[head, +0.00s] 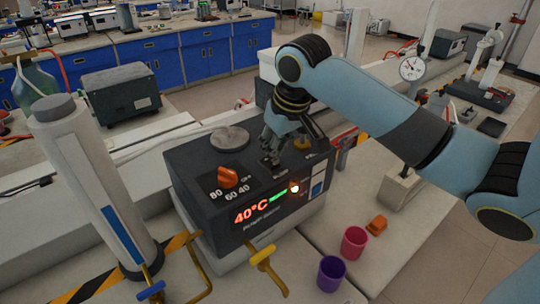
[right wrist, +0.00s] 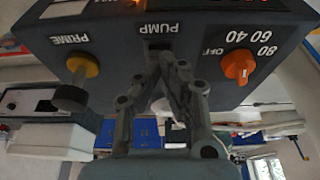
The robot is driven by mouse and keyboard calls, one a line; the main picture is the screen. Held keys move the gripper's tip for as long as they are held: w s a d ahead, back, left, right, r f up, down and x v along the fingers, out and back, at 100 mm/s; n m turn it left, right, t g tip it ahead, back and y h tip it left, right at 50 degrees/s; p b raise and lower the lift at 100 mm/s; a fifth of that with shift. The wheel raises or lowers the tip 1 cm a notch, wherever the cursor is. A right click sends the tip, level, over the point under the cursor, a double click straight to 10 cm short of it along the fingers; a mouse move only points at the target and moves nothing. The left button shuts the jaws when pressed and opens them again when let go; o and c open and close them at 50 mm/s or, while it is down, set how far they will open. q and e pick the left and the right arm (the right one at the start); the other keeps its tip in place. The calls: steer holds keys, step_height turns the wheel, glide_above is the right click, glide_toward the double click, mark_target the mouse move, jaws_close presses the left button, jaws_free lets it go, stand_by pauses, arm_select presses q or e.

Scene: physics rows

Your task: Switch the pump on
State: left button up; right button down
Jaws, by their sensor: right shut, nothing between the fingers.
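The dark grey unit (head: 205,205) stands on the bench with a lit 40°C display (head: 253,214), a green bar and a glowing orange lamp (head: 295,188). Its panel, upside down in the right wrist view, carries a PUMP label (right wrist: 160,28) with a small dark switch (right wrist: 160,44) beside it. My right gripper (head: 271,158) is shut and empty, with its fingertips at the switch; it also shows in the right wrist view (right wrist: 165,58). The fingers partly cover the switch. I cannot tell whether they touch it or which way it is set. My left gripper is not in view.
An orange temperature knob (head: 228,178) and a yellow PRIME knob (right wrist: 83,66) flank the switch. A grey-white cylinder (head: 90,185) stands left. A pink cup (head: 354,243), a purple cup (head: 331,273) and an orange piece (head: 377,224) are at the right front.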

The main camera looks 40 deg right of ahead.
steer(key=shift+f+b, duration=0.35)
steer(key=shift+f, duration=0.75)
stand_by(0.5)
steer(key=shift+r, duration=0.1)
steer(key=shift+r+p, duration=0.9)
steer(key=shift+r, duration=2.55)
steer(key=shift+s, duration=0.1)
